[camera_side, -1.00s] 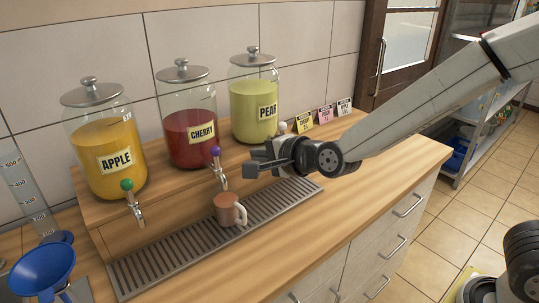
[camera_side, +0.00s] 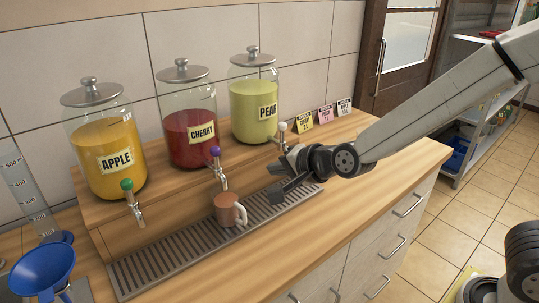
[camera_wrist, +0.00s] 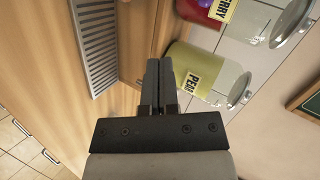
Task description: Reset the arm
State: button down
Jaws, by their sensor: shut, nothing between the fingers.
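My gripper (camera_side: 275,195) is shut and empty. In the side view it hangs over the right part of the drip grate, to the right of the brown mug (camera_side: 226,208) and apart from it. In the wrist view my gripper (camera_wrist: 159,66) shows its two fingers together, with nothing between them. The mug stands on the drip grate (camera_side: 150,272) below the purple-knobbed tap (camera_side: 216,160) of the cherry jar (camera_side: 190,135). The mug is not in the wrist view.
The apple jar (camera_side: 108,150) with a green-knobbed tap and the pear jar (camera_side: 254,108) flank the cherry jar. Small cards (camera_side: 302,121) stand right of the pear jar. A blue funnel (camera_side: 42,272) and a measuring cylinder (camera_side: 25,190) are at the left. The front right counter is clear.

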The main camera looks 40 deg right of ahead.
jog(key=s+d+f+n+g+h, duration=0.2)
jog(key=s+d+f+n+g, duration=0.7)
jog(key=s+d+n, duration=0.3)
jog(key=shift+s+f+n, duration=0.8)
jog(key=shift+s+f, duration=0.1)
jog(key=shift+s, duration=0.35)
